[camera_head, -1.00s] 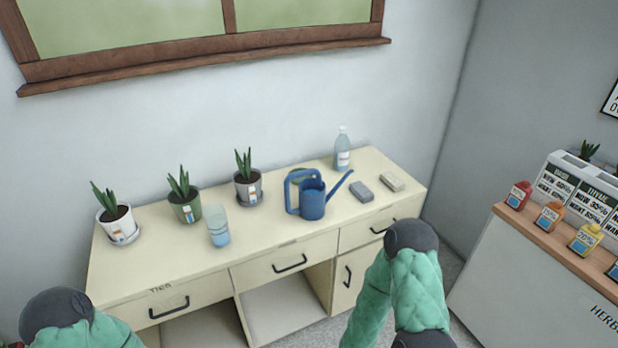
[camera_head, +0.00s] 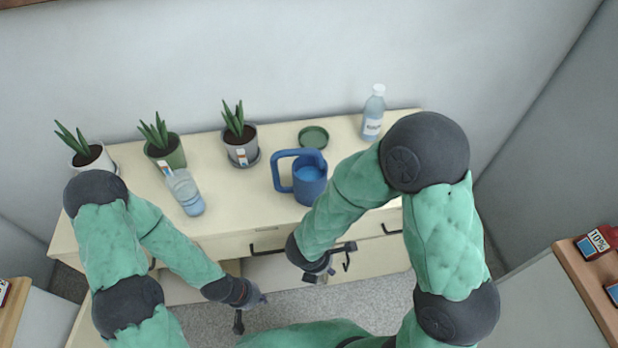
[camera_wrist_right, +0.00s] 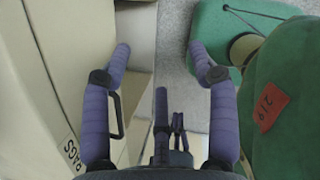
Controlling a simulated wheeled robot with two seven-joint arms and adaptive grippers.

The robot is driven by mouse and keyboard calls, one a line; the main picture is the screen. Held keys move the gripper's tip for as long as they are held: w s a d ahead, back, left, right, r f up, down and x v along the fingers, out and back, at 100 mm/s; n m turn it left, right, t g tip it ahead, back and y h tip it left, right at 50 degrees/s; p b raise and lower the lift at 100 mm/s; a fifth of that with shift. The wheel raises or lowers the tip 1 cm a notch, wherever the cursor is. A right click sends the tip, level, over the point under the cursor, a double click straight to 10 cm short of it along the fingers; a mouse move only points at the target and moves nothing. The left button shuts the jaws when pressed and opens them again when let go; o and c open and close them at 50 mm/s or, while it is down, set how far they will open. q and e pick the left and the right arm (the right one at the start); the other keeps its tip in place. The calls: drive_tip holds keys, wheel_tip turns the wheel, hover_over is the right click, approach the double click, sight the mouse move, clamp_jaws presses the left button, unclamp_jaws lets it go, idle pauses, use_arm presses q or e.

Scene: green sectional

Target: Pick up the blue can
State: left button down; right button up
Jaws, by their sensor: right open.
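The blue can (camera_head: 311,186) is a watering can standing upright on the cream desk, right of the middle, with its square handle to the left. My right arm covers its spout side in the head view. My right gripper (camera_head: 330,268) is in front of the desk, below and apart from the can. In the right wrist view its fingers (camera_wrist_right: 160,52) are spread with nothing between them. My left gripper (camera_head: 251,309) is in front of the desk, further left and lower, with its fingers apart and empty. The can does not show in the wrist view.
Drawer handles (camera_head: 268,250) stick out in front. A counter (camera_head: 590,290) is at the right.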

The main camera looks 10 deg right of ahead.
drive_tip(key=w+a+r+n+t, duration=0.3)
drive_tip(key=w+r+n+t, duration=0.2)
drive_tip(key=w+r, duration=0.25)
drive_tip(key=n+t+y, duration=0.2)
drive_tip(key=n+t, duration=0.3)
drive_tip(key=t, duration=0.1)
approach(273, 174)
drive_tip(key=x, duration=0.2)
drive_tip(key=b+x, duration=0.1)
drive_tip(key=x, duration=0.3)
drive_tip(key=shift+s+d+b, duration=0.1)
drive_tip(key=shift+d+b, duration=0.2)
drive_tip(key=shift+b, duration=0.05)
drive_tip(key=x, duration=0.1)
drive_tip(key=b+x, duration=0.1)
drive_tip(key=x, duration=0.2)
drive_tip(key=shift+w+a+f+b, duration=0.15)
drive_tip(key=shift+w+a+b, duration=0.15)
drive_tip(key=shift+w+b, duration=0.1)
drive_tip(key=shift+w, duration=0.25)
clamp_jaws()
